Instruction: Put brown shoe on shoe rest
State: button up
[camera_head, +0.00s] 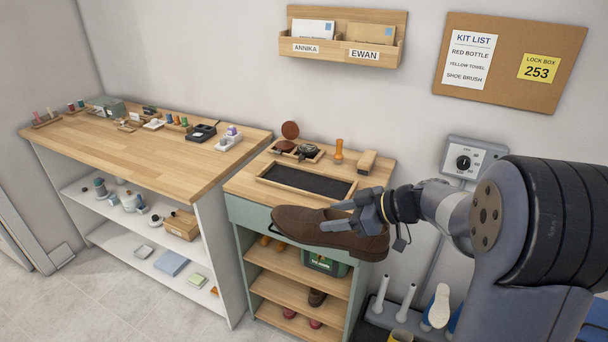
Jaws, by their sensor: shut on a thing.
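The brown shoe (310,226) is in my gripper (350,212), in front of the top of the green shoe cabinet. Its toe points left and its heel is at the right. The gripper is shut on the shoe's upper edge near the opening. A dark recessed mat in a wooden frame (306,181) lies on the cabinet top just behind the shoe; it may be the shoe rest. The shoe appears apart from the mat and overlaps the cabinet's front edge in the view. My arm hides part of the shoe's heel side.
Polish tins (308,151), an orange-handled tool (339,151) and a brush (367,160) stand behind the mat. Other shoes (317,298) sit on the shelves below. A long wooden counter (150,160) with small items is at left. Upright posts (381,294) stand at lower right.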

aim_at(305, 182)
jog(key=i+j, duration=0.2)
jog(key=i, duration=0.4)
jog(key=i+j, duration=0.15)
jog(key=i, duration=0.45)
